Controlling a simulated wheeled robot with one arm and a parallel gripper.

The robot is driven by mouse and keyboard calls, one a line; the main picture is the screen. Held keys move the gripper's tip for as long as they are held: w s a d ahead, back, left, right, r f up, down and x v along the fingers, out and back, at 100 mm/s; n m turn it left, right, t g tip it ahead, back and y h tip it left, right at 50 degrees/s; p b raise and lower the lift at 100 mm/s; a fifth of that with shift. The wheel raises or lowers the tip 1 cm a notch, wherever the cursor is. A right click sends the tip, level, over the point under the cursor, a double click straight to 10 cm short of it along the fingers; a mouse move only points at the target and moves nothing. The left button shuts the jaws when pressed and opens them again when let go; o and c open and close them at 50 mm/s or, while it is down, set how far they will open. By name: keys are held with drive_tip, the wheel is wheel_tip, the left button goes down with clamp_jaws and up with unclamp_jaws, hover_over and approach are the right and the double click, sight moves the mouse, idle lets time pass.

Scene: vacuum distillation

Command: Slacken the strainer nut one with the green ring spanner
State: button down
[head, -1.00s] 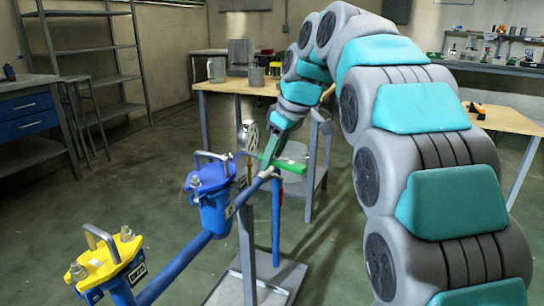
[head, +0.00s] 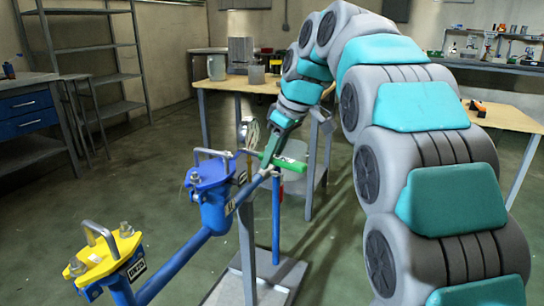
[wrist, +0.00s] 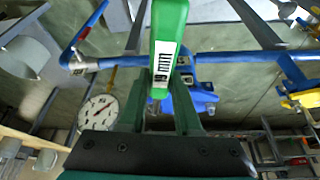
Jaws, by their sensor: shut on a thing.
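The green ring spanner (head: 288,164) is held in my gripper (head: 270,158), above the blue pipe. In the wrist view the spanner (wrist: 168,40) points away from my palm and shows a "19 mm" label; its ring end is not clear. A strainer with a blue lid (head: 210,172) is left of my gripper. Its lid has a left nut (head: 194,178) and a right nut partly behind the handle. A strainer with a yellow lid (head: 104,256) is nearer, with nuts (head: 76,268) and (head: 125,230). The spanner appears apart from all these nuts. I cannot tell which is nut one.
Blue pipework (head: 190,265) on a grey stand (head: 247,255) runs under my arm. A round gauge (wrist: 98,111) is close left of my gripper in the wrist view. A wooden table (head: 222,84) with containers stands behind. Open floor lies to the left.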

drive_tip(key=shift+w+d+n+g, duration=0.15)
drive_tip(key=shift+w+d+n, duration=0.25)
drive_tip(key=shift+w, duration=0.2)
drive_tip(key=shift+w+d+n+g, duration=0.15)
drive_tip(key=shift+w+d+n, duration=0.1)
drive_tip(key=shift+w+n, duration=0.3)
drive_tip(key=shift+w, duration=0.1)
drive_tip(key=shift+w+d+n+g+y+p, duration=0.2)
drive_tip(key=shift+w+n+p, duration=0.2)
drive_tip(key=shift+w+n, duration=0.2)
drive_tip(key=shift+w+d+n+g+y+p, duration=0.1)
drive_tip(key=shift+w+d+n+g+p, duration=0.1)
drive_tip(key=shift+w+n+p, duration=0.3)
